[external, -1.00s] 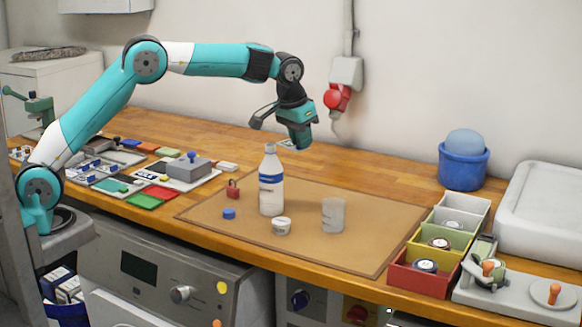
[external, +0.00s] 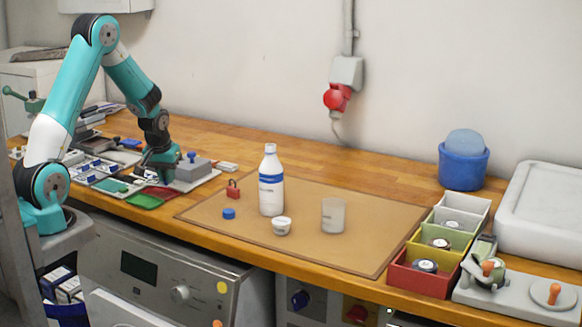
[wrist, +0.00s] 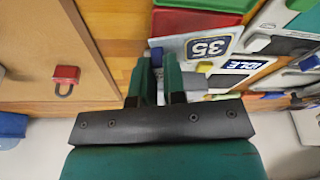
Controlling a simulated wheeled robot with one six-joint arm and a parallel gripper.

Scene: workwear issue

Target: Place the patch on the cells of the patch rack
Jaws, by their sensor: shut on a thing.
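My gripper (external: 160,178) is low at the left of the bench, beside a grey block with a blue knob (external: 192,171). In the wrist view its two fingers (wrist: 159,82) are close together. A red square (external: 160,192) and a green square (external: 145,201) lie just in front of the gripper; the red one shows at the top of the wrist view (wrist: 195,20). I cannot tell for sure which of the flat pieces here is the patch rack.
A red padlock (external: 233,189), a bottle (external: 271,180), a blue cap (external: 229,213) and cups stand on the brown mat (external: 330,262). Coloured bins (external: 418,283) stand at right.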

